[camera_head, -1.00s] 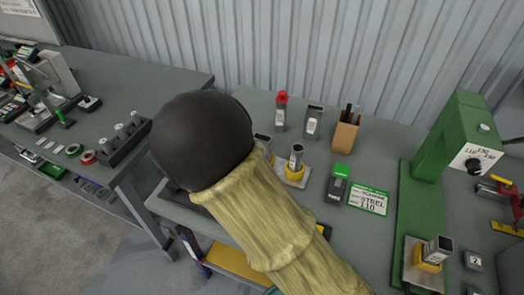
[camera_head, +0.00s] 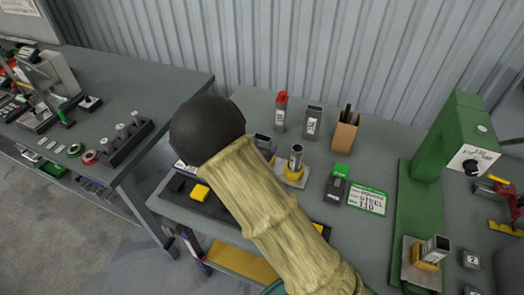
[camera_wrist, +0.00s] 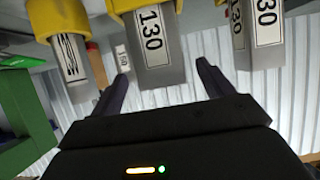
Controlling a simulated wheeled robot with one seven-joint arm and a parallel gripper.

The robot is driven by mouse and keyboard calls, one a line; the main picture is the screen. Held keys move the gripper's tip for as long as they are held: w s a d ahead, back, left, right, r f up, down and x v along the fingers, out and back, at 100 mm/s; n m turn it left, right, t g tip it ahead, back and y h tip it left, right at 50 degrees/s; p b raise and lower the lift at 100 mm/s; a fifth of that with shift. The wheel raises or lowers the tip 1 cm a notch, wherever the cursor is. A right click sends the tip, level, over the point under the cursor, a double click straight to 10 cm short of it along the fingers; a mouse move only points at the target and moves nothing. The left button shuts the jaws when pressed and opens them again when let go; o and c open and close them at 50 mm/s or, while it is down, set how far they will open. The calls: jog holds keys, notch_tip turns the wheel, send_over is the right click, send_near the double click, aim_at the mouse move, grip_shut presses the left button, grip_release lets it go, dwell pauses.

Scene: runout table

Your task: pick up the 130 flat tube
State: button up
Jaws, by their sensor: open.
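In the wrist view, a grey tube labelled 130 (camera_wrist: 155,45) with a broad face and a yellow part above it lies in line with the gap of my gripper (camera_wrist: 162,70). My gripper is open, one dark finger on each side of that gap, with nothing visibly held. Another grey tube labelled 130 on two faces (camera_wrist: 264,35) is to the right. A third tube (camera_wrist: 68,58), its label unreadable, is to the left under another yellow part. I cannot tell which tube is the flat one by shape alone. In the head view my gripper is hidden behind my arm.
In the head view, upright tubes, one in a yellow base (camera_head: 295,160), stand on the grey table (camera_head: 300,208).

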aim_at(263, 139)
jog(key=x, duration=0.1)
jog(key=p+x, duration=0.1)
jog(key=x, duration=0.3)
jog(key=shift+w+r+p, duration=0.2)
jog(key=shift+r+p, duration=0.05)
jog(key=shift+p, duration=0.05)
jog(key=shift+s+r, duration=0.1)
jog(key=shift+s, duration=0.1)
jog(key=shift+w, duration=0.1)
jog(key=c, duration=1.2)
jog(key=shift+o, duration=0.2)
jog(key=shift+r, duration=0.1)
notch_tip(263, 139, up, 10)
jog(key=shift+b, duration=0.3)
